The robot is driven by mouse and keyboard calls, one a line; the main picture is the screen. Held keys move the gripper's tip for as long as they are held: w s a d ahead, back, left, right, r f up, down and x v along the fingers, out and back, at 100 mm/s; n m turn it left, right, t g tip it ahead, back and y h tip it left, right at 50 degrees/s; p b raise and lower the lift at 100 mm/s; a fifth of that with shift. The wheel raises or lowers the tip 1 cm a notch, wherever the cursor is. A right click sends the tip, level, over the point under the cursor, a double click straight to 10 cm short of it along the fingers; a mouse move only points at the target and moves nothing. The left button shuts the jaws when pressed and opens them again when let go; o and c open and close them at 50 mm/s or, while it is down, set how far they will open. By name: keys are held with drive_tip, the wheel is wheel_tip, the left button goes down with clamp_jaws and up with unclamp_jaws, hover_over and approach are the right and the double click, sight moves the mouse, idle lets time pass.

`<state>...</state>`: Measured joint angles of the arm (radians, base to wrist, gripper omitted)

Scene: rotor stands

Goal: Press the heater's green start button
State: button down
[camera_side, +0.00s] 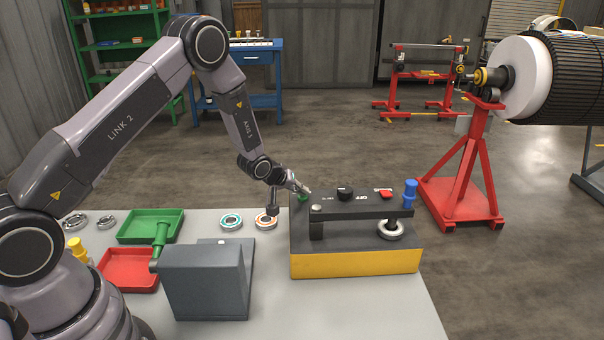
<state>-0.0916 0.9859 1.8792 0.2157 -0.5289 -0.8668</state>
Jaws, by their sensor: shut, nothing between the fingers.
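The heater (355,262) is a box with a yellow lower body and a dark top, at the front right of the grey table. Its green start button (303,197) shows at the left end of the top, partly hidden by my gripper. My gripper (308,191) is shut and empty, its tip pointing right and down at the button. I cannot tell whether the tip touches it. A black knob (345,194) and a red switch (386,193) sit further right on the heater. A metal ring (391,230) sits below a blue-topped post (410,188) at its right end.
Left of the heater stand a grey block (205,283), a green tray (133,226) and a red tray (120,270). Two bearing rings, one teal (231,221) and one orange (262,222), lie between. A red rotor stand (462,195) is beyond the table.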

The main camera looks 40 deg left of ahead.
sight(302, 197)
drive_tip(key=shift+r, duration=0.75)
drive_tip(key=shift+r, duration=2.5)
